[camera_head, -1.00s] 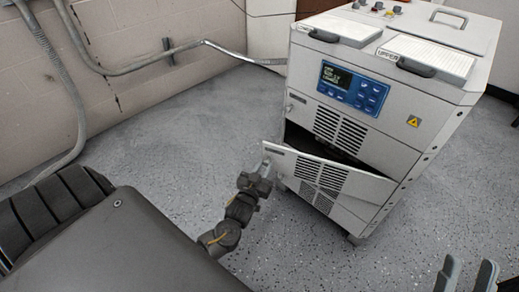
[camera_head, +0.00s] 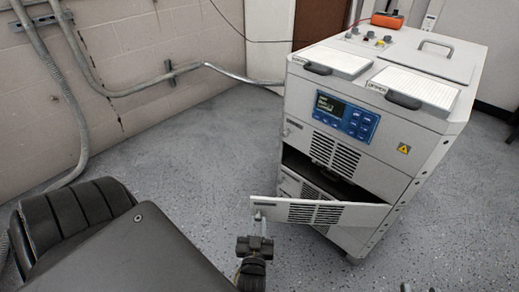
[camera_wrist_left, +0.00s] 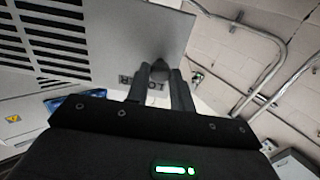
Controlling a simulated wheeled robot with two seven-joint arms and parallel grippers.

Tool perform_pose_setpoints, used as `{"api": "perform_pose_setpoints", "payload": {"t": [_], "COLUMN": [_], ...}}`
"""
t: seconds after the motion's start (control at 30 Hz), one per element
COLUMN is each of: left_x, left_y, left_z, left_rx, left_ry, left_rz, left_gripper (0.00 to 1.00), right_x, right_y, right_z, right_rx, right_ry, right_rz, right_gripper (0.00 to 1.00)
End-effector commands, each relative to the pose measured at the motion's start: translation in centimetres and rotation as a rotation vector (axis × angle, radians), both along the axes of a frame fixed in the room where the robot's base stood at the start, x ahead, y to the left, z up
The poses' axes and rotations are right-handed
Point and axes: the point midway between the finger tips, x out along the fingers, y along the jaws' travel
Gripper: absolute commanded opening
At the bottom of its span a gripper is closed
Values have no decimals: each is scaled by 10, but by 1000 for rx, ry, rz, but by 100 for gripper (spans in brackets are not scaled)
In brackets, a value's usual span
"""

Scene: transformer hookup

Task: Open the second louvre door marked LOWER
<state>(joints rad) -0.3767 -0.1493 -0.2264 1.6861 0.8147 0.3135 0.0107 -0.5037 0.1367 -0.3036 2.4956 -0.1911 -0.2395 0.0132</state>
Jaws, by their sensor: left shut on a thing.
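The louvre door (camera_head: 335,214) on the front of the white cabinet (camera_head: 400,165) stands swung out, with a dark gap above it. Its label is too small to read in the head view. My left gripper (camera_head: 259,216) is at the door's free left edge, shut on its small handle. In the left wrist view the gripper (camera_wrist_left: 160,85) has its fingers on either side of the dark handle (camera_wrist_left: 160,70), against the grey door panel (camera_wrist_left: 125,30). The door's label there is partly hidden by the fingers. My right gripper (camera_head: 419,288) barely shows at the bottom edge, its fingertips apart.
Another louvre panel (camera_head: 335,152) above the gap is closed. The blue control panel (camera_head: 345,117) is above it. A conduit (camera_head: 145,76) runs along the block wall at left. The floor (camera_head: 190,165) left of the cabinet is clear.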

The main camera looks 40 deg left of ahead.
Motion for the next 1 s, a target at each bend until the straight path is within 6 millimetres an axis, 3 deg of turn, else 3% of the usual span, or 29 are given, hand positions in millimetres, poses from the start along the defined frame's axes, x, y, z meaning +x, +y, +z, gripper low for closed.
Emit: {"api": "perform_pose_setpoints", "payload": {"t": [0.17, 0.2, 0.33, 1.0], "left_x": [0, 0, 0, 6], "left_y": [0, 0, 0, 2], "left_z": [0, 0, 0, 0], "left_rx": [1, 1, 1, 2], "left_ry": [-1, -1, -1, -2], "left_rz": [0, 0, 0, -19], "left_gripper": [0, 27, 44, 45], "right_x": [0, 0, 0, 0], "right_y": [0, 0, 0, -1], "right_z": [0, 0, 0, -2], "right_rx": [0, 0, 1, 0], "right_ry": [-1, -1, -2, 0], "right_rz": [0, 0, 0, -2], "right_gripper": [36, 36, 36, 36]}}
